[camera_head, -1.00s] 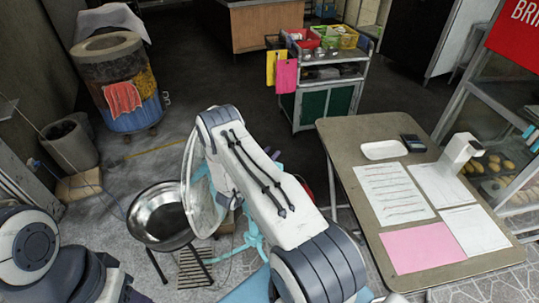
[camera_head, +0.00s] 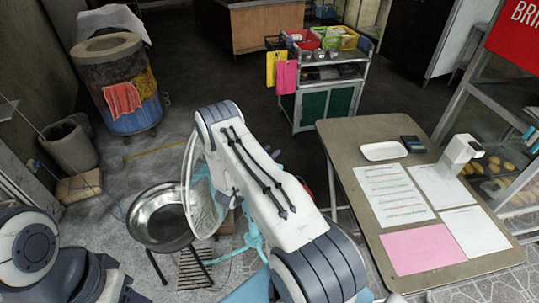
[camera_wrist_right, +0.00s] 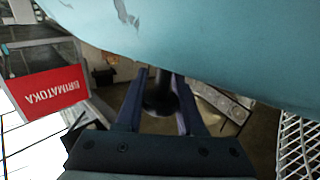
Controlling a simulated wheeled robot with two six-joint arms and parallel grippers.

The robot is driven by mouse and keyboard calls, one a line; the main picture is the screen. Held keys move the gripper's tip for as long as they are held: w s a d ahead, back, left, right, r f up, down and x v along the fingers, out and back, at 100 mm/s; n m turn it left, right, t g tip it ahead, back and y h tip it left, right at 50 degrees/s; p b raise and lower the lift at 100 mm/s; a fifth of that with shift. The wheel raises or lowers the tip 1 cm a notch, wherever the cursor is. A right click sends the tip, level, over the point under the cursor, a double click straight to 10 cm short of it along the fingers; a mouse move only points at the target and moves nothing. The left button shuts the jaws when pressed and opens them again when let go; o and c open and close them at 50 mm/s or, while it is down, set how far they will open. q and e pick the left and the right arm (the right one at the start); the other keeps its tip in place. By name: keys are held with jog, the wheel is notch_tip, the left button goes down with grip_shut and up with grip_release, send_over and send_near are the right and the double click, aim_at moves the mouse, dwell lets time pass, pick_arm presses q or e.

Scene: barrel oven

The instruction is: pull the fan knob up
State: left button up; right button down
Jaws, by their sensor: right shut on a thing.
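The fan stands behind my right arm in the head view, with its round wire cage (camera_head: 204,190) showing left of the arm and pale blue parts (camera_head: 248,232) below. In the right wrist view, the pale blue fan housing (camera_wrist_right: 220,40) fills the top, with part of the wire cage (camera_wrist_right: 298,145) at the right. The dark fan knob (camera_wrist_right: 160,98) stands out below the housing. My right gripper (camera_wrist_right: 160,88) is shut on it, with one finger on each side. In the head view my arm hides the knob and this gripper. My left gripper is not in view.
A metal bowl on legs (camera_head: 160,218) stands just left of the fan. A table (camera_head: 345,140) with papers is to the right, and a cart (camera_head: 325,105) is behind. A barrel oven (camera_head: 130,110) stands at the back left. The middle floor is clear.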

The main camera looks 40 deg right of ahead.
jog(key=shift+r, duration=0.25)
jog(key=c, duration=0.5)
grip_release()
jog(key=shift+a, duration=0.1)
jog(key=shift+s+a+f, duration=0.1)
jog(key=shift+a+f, duration=0.05)
jog(key=shift+a, duration=0.1)
jog(key=b+v, duration=0.3)
jog(key=v, duration=0.5)
jog(key=shift+a, duration=0.35)
jog(key=shift+s+a, duration=0.25)
jog(key=shift+a, duration=0.2)
